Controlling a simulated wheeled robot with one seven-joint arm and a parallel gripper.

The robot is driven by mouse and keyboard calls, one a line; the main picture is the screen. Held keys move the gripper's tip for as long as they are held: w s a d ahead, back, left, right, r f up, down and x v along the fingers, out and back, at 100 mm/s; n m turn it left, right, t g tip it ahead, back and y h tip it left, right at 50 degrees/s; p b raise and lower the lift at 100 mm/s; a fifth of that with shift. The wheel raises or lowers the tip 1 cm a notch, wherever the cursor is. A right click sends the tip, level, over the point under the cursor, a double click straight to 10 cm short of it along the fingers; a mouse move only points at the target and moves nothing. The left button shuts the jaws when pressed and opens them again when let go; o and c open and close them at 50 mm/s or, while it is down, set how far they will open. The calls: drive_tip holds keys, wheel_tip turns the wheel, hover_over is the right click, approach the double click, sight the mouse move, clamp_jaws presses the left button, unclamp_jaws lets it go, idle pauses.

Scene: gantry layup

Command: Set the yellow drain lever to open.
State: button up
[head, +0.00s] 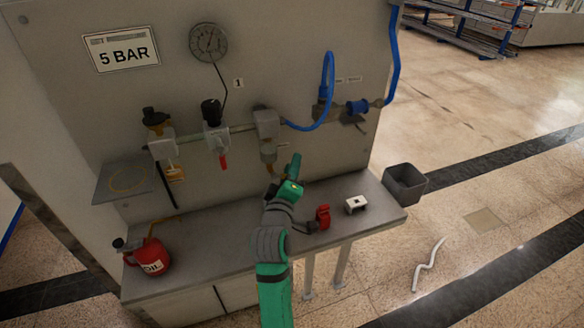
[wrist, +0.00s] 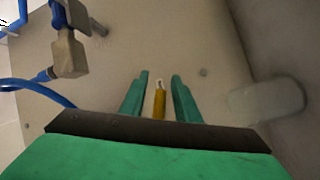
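The yellow drain lever (wrist: 159,105) shows in the wrist view between the two green fingers of my gripper (wrist: 160,78). A gap shows on each side of it, so the fingers are apart and not closed on it. Its lower part is hidden behind the gripper body. In the head view my gripper (head: 283,174) is just below the grey unit (head: 268,135) on the wall panel, and the lever is mostly hidden there. I cannot tell the lever's set position.
On the panel are a gauge (head: 208,42), a red-tipped valve (head: 223,160) and a blue hose (head: 329,90). On the bench (head: 215,240) stand an oil can (head: 150,262), a red part (head: 323,216) and a white block (head: 356,204). A dark bin (head: 404,183) is at right.

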drive_tip(key=shift+c, duration=0.2)
clamp_jaws()
drive_tip(key=s+a+f+m+g+y, duration=0.1)
drive_tip(key=a+f+m+g+y, duration=0.3)
drive_tip(key=m, duration=0.4)
drive_tip(key=shift+s+g, duration=0.15)
drive_tip(key=shift+g, duration=0.15)
idle(0.5)
drive_tip(key=shift+a+f, duration=0.1)
